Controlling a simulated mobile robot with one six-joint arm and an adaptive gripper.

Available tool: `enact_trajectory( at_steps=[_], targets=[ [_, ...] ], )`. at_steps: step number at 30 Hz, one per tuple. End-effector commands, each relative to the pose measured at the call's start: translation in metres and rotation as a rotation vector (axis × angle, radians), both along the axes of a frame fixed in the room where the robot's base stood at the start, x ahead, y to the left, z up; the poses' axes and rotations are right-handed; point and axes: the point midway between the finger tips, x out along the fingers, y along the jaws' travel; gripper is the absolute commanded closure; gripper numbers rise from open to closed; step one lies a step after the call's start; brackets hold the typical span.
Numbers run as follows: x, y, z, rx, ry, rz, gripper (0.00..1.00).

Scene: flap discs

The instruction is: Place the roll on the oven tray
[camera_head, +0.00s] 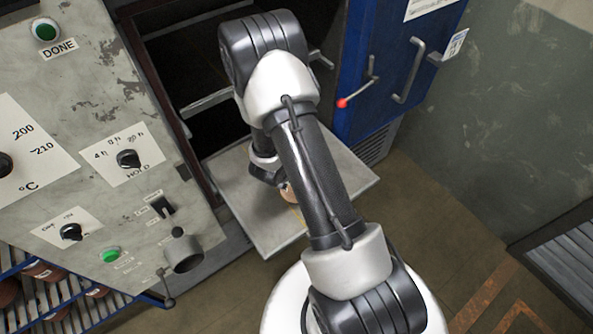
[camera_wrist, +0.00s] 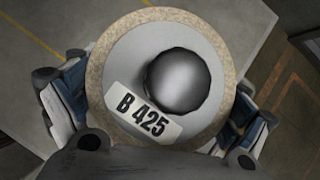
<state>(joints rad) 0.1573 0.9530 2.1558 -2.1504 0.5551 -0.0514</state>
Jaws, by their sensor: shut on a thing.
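The roll (camera_wrist: 120,60) fills the middle of the wrist view, seen end-on. It has a tan rim, a grey face, a dark round centre and a label reading B 425. My gripper (camera_wrist: 155,110) is shut on it, with a finger on each side. In the head view a small tan part of the roll (camera_head: 287,193) shows beside my arm, over the oven tray (camera_head: 252,222). The tray is a flat grey plate in front of the open oven. My arm hides most of the gripper and roll there. The gap between roll and tray cannot be judged.
The oven's dark opening (camera_head: 185,75) is behind the tray. Its blue door (camera_head: 385,60) stands open at the right, with a red-tipped handle (camera_head: 343,102). A control panel (camera_head: 85,110) is at the left. Shelves with reddish-brown rolls (camera_head: 45,275) are at lower left.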

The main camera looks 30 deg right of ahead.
Motion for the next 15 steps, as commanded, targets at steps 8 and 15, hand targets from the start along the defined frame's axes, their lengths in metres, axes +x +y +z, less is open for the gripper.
enact_trajectory(
  at_steps=[8, 15],
  targets=[
    [0.0021, -0.0009, 0.0004, -0.004, -0.006, 0.000, 0.73],
    [0.0001, 0.0000, -0.0010, 0.000, 0.000, 0.000, 0.00]
  ],
)
